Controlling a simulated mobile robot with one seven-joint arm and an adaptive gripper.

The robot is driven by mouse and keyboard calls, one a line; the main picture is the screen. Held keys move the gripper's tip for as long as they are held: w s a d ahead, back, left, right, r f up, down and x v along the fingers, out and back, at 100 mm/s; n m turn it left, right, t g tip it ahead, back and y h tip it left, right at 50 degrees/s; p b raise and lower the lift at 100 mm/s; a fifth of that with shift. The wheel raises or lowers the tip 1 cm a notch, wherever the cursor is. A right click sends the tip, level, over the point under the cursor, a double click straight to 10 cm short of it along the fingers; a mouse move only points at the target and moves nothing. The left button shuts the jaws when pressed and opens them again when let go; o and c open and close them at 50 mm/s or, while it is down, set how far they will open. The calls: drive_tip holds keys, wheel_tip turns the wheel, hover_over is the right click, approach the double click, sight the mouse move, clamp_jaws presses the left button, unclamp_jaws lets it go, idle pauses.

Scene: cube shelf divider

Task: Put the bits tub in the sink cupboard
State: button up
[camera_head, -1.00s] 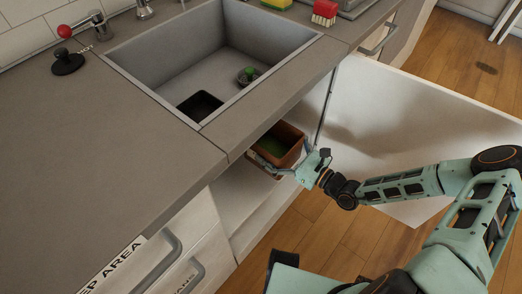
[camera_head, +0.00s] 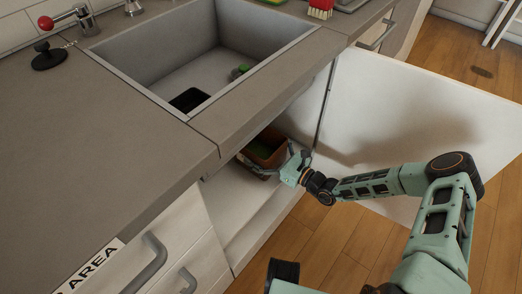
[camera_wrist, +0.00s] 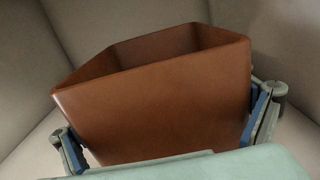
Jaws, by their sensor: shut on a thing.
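The bits tub (camera_head: 265,152) is a brown, open-topped box with something green inside. It is at the opening of the sink cupboard (camera_head: 240,205), partly under the counter edge. My gripper (camera_head: 279,170) is shut on the tub. In the wrist view the tub (camera_wrist: 160,105) fills the middle, with a finger of my gripper (camera_wrist: 168,132) on each side. The tub looks tilted in the wrist view. I cannot tell whether its base touches the cupboard floor. The cupboard's inner walls show pale around it.
Closed drawers (camera_head: 150,260) are at the lower left. The cupboard floor in front is bare.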

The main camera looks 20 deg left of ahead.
sight(278, 158)
drive_tip(key=shift+r, duration=0.15)
drive_tip(key=o, duration=1.2)
drive_tip(key=shift+f, duration=0.2)
drive_tip(key=shift+r, duration=0.1)
drive_tip(key=shift+d+r, duration=0.1)
drive_tip(key=shift+d, duration=0.2)
drive_tip(key=p+v, duration=0.2)
drive_tip(key=v, duration=0.9)
drive_tip(key=shift+s+d+p, duration=0.15)
drive_tip(key=shift+d+p, duration=0.1)
drive_tip(key=shift+p, duration=0.05)
